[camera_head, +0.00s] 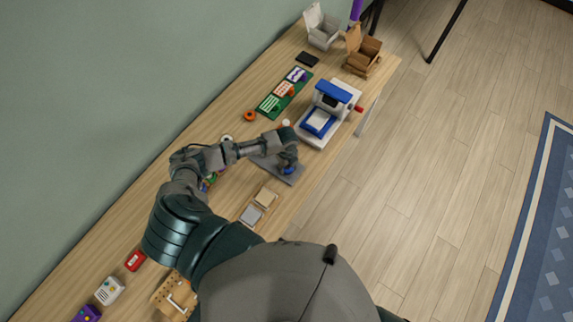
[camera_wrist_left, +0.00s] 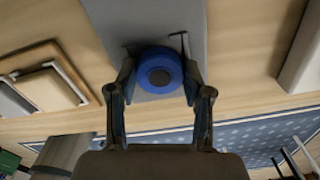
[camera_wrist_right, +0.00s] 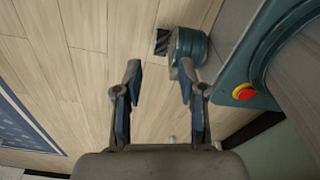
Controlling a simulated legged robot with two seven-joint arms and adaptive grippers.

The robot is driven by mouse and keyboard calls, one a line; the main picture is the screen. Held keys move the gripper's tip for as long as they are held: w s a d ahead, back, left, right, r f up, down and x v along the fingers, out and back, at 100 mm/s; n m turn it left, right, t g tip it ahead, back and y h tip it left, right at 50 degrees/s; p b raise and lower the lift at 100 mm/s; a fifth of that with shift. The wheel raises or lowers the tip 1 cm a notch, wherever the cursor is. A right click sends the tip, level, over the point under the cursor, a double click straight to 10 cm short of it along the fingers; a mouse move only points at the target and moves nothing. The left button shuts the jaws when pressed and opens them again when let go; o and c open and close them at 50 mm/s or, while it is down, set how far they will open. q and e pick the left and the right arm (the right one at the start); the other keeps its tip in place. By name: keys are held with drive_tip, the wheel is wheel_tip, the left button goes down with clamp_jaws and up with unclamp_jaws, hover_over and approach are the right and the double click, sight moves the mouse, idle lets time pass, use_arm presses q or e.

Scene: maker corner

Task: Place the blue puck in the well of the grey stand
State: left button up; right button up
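The blue puck (camera_wrist_left: 158,78), round with a dark centre, sits between the fingers of my left gripper (camera_wrist_left: 158,72) in the left wrist view. Both pads lie against its sides, so the gripper looks shut on it. I cannot see a well or any gap beneath the puck. My right gripper (camera_wrist_right: 159,80) is open and empty, above the floor.
A white and blue machine (camera_head: 322,120) stands just beyond the grey piece. Beige and grey square trays (camera_head: 258,205) lie on the near side. A green board (camera_head: 285,93) and boxes (camera_head: 323,28) stand farther along. A blue rug (camera_head: 540,230) lies on the floor.

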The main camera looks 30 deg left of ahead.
sight(287, 167)
use_arm(q)
drive_tip(key=o, duration=0.3)
drive_tip(key=shift+d, duration=0.25)
drive_tip(key=shift+a+r, duration=0.2)
drive_tip(key=shift+r, duration=0.3)
drive_tip(key=r, duration=0.6)
drive_tip(key=shift+w+a+r, duration=0.1)
drive_tip(key=shift+a+r, duration=0.1)
drive_tip(key=shift+r, duration=0.2)
wheel_tip(287, 167, up, 4)
drive_tip(key=shift+d+r, duration=0.15)
use_arm(e)
drive_tip(key=shift+d+f, duration=0.15)
drive_tip(key=shift+d, duration=0.6)
drive_tip(key=shift+a, duration=0.1)
